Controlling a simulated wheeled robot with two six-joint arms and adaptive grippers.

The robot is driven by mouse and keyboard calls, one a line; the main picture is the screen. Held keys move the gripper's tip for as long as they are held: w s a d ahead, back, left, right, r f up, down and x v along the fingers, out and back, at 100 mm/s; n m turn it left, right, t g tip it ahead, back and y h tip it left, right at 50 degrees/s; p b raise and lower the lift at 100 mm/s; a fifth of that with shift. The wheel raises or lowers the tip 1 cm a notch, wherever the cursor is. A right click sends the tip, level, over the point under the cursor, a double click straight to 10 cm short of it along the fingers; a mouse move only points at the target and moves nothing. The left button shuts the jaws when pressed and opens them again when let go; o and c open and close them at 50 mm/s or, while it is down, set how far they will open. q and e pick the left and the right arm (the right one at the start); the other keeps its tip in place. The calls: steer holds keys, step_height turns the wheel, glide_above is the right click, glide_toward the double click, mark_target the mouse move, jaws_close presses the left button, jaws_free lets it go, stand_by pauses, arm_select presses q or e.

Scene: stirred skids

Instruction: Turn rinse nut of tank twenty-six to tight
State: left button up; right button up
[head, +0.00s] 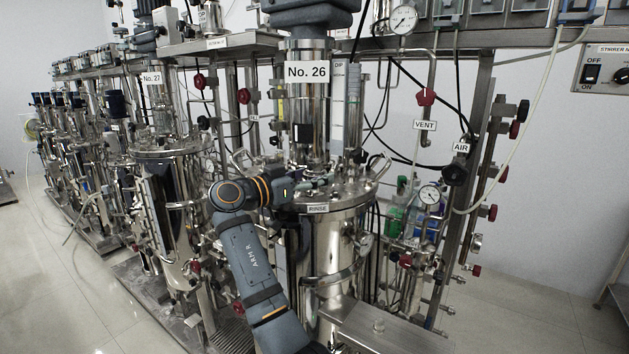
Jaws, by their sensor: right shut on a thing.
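Tank No. 26 (331,240) is the steel vessel in the middle, under its "No. 26" plate (307,72). The "RINSE" label (317,208) is on the front rim of its lid. My right arm comes up from below, and my right gripper (312,186) reaches over the lid just above that label. It is shut on the rinse nut, which is small and mostly hidden by the fingers, so its turned position cannot be read. My left gripper is out of view.
Tank No. 27 (178,170) stands to the left, with more tanks behind. A red vent valve (426,97), an air valve (455,172), a gauge (430,194) and hoses crowd the right. The stirrer column (305,115) rises behind the gripper. Floor (530,300) at right is clear.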

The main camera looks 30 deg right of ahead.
steer(key=shift+m+g, duration=0.3)
steer(key=shift+g, duration=0.1)
stand_by(0.3)
steer(key=o, duration=1.2)
